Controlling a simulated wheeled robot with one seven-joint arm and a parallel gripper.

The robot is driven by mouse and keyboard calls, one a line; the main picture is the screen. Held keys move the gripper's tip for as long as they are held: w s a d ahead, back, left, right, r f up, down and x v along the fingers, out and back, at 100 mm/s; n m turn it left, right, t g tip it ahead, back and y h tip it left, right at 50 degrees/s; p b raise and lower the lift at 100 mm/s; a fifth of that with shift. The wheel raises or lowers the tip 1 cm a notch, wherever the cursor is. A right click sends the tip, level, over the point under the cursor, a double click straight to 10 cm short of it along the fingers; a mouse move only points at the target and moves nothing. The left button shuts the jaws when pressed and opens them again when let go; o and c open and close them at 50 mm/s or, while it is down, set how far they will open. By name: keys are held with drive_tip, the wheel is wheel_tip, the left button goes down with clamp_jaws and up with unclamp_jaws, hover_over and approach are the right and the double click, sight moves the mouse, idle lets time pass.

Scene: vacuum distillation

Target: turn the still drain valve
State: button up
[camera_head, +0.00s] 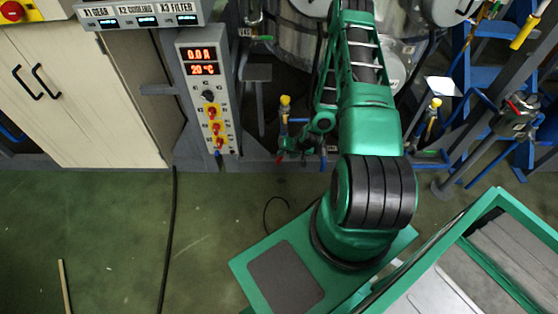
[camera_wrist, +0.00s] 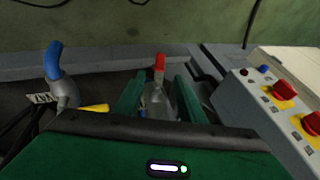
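In the wrist view my gripper (camera_wrist: 159,92) points at a small metal valve with a red handle (camera_wrist: 159,68). Its two green fingers are apart, one on each side of the valve, with gaps visible. A blue handle (camera_wrist: 53,60) on a metal fitting stands to the left, and a yellow handle (camera_wrist: 95,108) lies just left of the left finger. In the head view a red handle (camera_head: 280,160) and a blue handle (camera_head: 323,160) show low beside my arm; my fingertips are not clear there. I cannot tell which handle is the still drain valve.
A control panel with red knobs (camera_wrist: 284,90) stands close on the right in the wrist view; the same panel (camera_head: 208,95) is left of my arm in the head view. Steel vessels (camera_head: 300,40) stand behind. A cream cabinet (camera_head: 85,90) is at left. Green floor at left is mostly clear.

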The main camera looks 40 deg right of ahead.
sight(279, 159)
drive_tip(key=shift+f, duration=0.1)
drive_tip(key=x, duration=1)
drive_tip(key=shift+w+f, duration=0.25)
drive_tip(key=shift+f, duration=0.05)
clamp_jaws()
drive_tip(key=shift+a, duration=0.4)
drive_tip(key=shift+d, duration=0.15)
